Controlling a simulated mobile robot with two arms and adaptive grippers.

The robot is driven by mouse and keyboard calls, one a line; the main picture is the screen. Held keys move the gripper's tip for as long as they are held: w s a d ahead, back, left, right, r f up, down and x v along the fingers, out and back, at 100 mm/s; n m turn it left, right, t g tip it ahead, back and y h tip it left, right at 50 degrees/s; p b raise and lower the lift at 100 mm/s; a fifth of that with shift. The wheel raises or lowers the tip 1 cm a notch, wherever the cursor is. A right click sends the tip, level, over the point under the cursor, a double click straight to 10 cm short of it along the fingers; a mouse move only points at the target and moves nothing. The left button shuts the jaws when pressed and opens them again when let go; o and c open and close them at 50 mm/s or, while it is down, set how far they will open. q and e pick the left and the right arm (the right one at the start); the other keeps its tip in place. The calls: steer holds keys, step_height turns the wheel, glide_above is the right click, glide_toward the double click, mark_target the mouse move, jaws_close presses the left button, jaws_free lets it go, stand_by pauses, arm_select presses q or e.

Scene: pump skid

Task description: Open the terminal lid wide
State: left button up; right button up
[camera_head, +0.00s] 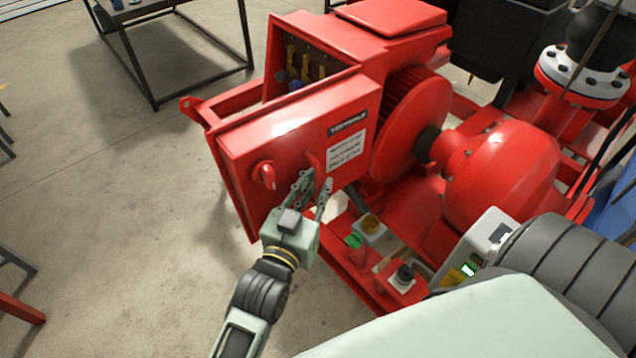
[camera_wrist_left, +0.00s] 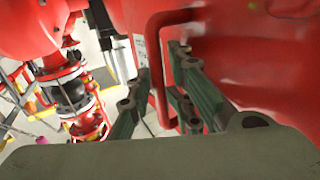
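The red terminal lid (camera_head: 235,150) is partly open. It stands out from the red terminal box (camera_head: 290,30), with a gap showing brass-coloured terminals (camera_head: 308,66) inside. The lid carries a red knob (camera_head: 264,175), labels and a red bar handle (camera_head: 312,163). My left gripper (camera_head: 315,190) is at this handle with its fingers apart. In the left wrist view the handle (camera_wrist_left: 156,70) passes between the open fingers (camera_wrist_left: 160,100), with gaps visible beside it. My right gripper is not in view.
The red motor (camera_head: 412,115) and round pump housing (camera_head: 505,170) stand right of the lid. A button station (camera_head: 400,282) and a grey box with a lit display (camera_head: 480,250) are low at the right. Bare floor (camera_head: 120,220) lies left of the lid; a table (camera_head: 150,10) stands behind.

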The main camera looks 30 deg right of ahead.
arm_select(q)
steer(key=shift+o, duration=0.8)
steer(key=shift+r, duration=0.2)
steer(key=shift+d, duration=0.1)
steer(key=v, duration=1.2)
steer(key=shift+f, duration=0.15)
